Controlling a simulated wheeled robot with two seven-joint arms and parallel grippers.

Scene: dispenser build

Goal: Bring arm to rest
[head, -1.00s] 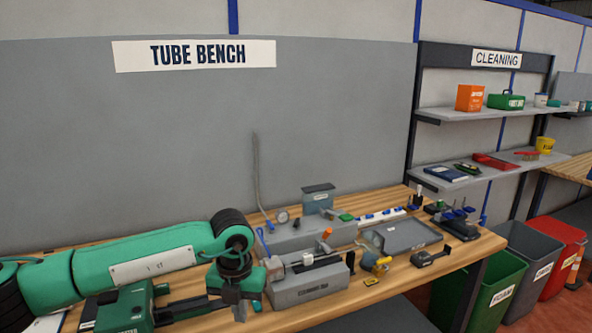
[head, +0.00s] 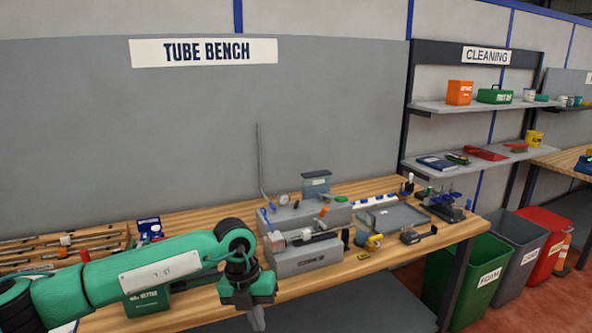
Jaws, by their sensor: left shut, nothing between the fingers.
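My left arm (head: 150,274) is green and comes in from the lower left, bent down at the wrist. My left gripper (head: 257,318) points down at the front edge of the tube bench (head: 355,272), left of a grey machine block. Its fingers are together with nothing seen between them, and it looks apart from the tools. My right gripper is not in view.
The grey machine block (head: 305,259) stands close to the right of the gripper. A grey tray (head: 397,216) and small tools lie further right. Bins, such as the green one (head: 462,280), stand beyond the bench.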

